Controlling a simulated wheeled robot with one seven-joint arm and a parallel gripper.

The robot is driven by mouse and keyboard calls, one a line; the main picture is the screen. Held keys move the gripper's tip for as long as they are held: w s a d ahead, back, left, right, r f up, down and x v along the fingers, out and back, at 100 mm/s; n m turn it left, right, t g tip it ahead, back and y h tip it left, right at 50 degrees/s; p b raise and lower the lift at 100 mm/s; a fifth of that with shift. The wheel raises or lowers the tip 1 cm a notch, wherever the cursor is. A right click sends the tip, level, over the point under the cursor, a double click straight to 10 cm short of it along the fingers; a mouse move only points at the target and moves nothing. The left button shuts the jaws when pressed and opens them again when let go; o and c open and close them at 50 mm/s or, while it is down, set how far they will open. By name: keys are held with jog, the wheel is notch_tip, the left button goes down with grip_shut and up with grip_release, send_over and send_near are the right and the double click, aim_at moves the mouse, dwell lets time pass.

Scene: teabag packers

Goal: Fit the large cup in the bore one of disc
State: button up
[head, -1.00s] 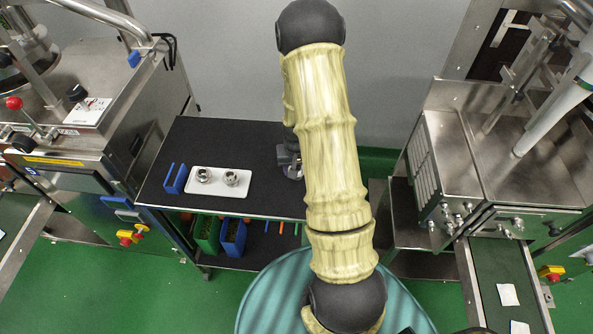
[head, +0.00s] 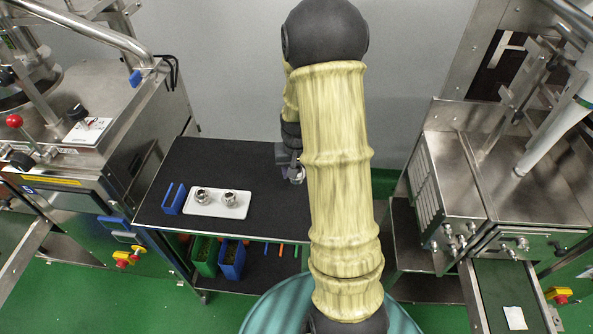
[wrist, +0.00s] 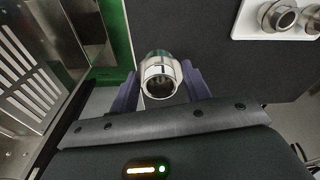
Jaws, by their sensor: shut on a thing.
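My gripper (wrist: 160,72) is shut on a shiny metal cup (wrist: 158,68), which sits between the two purple fingers in the wrist view. The cup's round open end faces the wrist camera. In the head view my gripper (head: 294,172) is at the right side of the black table, partly hidden by my own arm, and the held cup is barely visible there. I cannot tell from the frames how large the cup is beside the others. I cannot make out a disc with bores in either view.
A white tray (head: 216,213) with two metal cups (head: 202,196) lies on the black table (head: 255,165), beside a blue slotted holder (head: 173,198). A steel machine (head: 110,140) stands left and another (head: 490,180) right. The tabletop between tray and gripper is clear.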

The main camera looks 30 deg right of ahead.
jog(key=w+a, duration=0.4)
jog(key=a, duration=0.2)
jog(key=w+a+f+n, duration=0.1)
jog(key=w+a, duration=0.3)
jog(key=a, duration=0.3)
jog(key=shift+w+a+f, duration=0.25)
jog(key=shift+w+f, duration=0.05)
jog(key=shift+w, duration=0.1)
jog(key=shift+a, duration=0.1)
